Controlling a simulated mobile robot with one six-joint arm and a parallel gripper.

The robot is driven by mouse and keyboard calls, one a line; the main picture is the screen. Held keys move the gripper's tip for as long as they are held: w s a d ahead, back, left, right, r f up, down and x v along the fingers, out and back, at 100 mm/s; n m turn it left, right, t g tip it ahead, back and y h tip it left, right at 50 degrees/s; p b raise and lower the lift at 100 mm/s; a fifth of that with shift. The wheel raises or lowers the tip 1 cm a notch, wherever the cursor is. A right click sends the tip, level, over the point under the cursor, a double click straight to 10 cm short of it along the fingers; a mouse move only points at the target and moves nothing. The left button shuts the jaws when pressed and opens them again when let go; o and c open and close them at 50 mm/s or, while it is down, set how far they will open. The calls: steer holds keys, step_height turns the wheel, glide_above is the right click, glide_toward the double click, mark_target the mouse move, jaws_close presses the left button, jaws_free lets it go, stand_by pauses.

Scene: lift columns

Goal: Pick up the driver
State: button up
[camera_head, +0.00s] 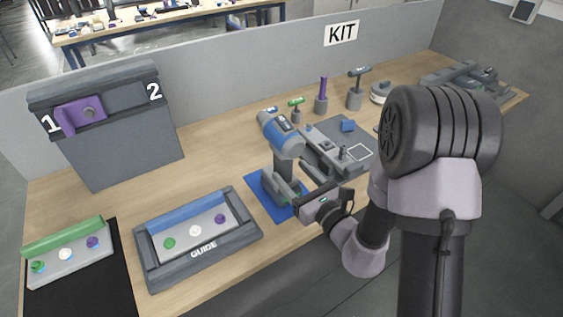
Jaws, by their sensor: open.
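The driver (280,133), a blue and grey power tool, stands upright on a blue mat (262,203) near the front edge of the bench. Its head is at the top, its grip runs down, and a wider foot sits at the bottom. My gripper (298,197) is open and comes in from the right, low beside the driver's grip and foot. Its fingers overlap the lower driver in this view, and I cannot tell whether they touch it or stand around it.
The GUIDE tray (150,275) lies to the left. Beyond it are a green-topped block (70,262) on a black mat and a grey stand (130,150) with a purple piece. A grey fixture (335,168) and upright tools (321,102) stand behind, before the KIT wall (240,70).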

steer(key=b+x, duration=0.1)
steer(key=x, duration=0.4)
steer(key=shift+w+a, duration=0.25)
steer(key=shift+w, duration=0.05)
jaws_close()
stand_by(1.0)
